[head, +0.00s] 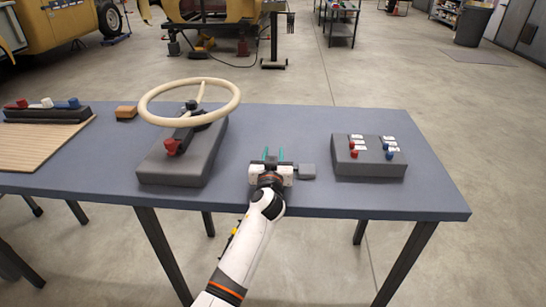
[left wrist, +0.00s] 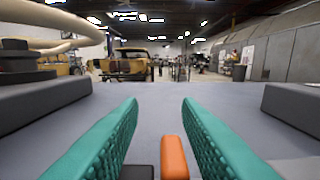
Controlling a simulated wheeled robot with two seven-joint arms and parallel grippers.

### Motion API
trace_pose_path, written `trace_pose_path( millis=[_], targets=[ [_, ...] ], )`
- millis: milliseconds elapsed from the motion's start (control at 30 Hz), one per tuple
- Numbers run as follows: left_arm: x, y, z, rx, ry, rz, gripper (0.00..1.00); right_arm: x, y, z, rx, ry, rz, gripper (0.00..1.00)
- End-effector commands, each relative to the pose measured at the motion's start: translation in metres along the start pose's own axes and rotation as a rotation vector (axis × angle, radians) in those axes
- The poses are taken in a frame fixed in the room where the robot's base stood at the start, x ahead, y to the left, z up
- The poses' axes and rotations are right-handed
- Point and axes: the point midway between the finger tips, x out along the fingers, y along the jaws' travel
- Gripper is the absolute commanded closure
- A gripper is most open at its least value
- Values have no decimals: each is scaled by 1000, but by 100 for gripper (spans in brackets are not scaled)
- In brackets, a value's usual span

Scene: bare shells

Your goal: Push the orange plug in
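The orange plug (left wrist: 174,158) shows low in the left wrist view, upright between the two teal fingers of my left gripper (left wrist: 160,104), nearer the right finger. A gap shows on its left side; contact on the right cannot be told. A dark block (left wrist: 137,173) is just left of the plug, mostly cut off by the frame edge. In the head view my left gripper (head: 273,153) is low over the front middle of the table, fingers apart and pointing away. The plug is hidden there behind the gripper. My right gripper is not in view.
A cream steering wheel (head: 151,92) on a grey base (head: 190,165) stands left on the blue-grey table (head: 290,125). A grey box (head: 371,168) with red and blue levers is right. A small grey block (head: 308,171) lies beside the gripper. The table behind is clear.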

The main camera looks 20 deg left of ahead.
Motion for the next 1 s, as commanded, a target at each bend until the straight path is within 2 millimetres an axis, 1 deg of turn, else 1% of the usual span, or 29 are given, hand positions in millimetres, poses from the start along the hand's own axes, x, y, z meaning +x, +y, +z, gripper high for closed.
trace_pose_path(
  millis=[67,167,500,600,700,800,1000],
  targets=[
    [-4,0,-1,0,1,-1,69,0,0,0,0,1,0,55],
    [-15,-1,-2,-1,2,-1,69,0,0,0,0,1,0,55],
    [-86,1,-2,-2,2,0,69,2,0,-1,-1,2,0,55],
    [-102,1,-2,-1,2,1,69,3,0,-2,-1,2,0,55],
    [-112,1,-1,-2,1,1,69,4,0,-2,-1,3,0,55],
    [-118,1,-1,0,1,2,69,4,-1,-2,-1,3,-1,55],
    [-120,2,0,0,0,2,69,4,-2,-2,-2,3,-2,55]
  ],
)
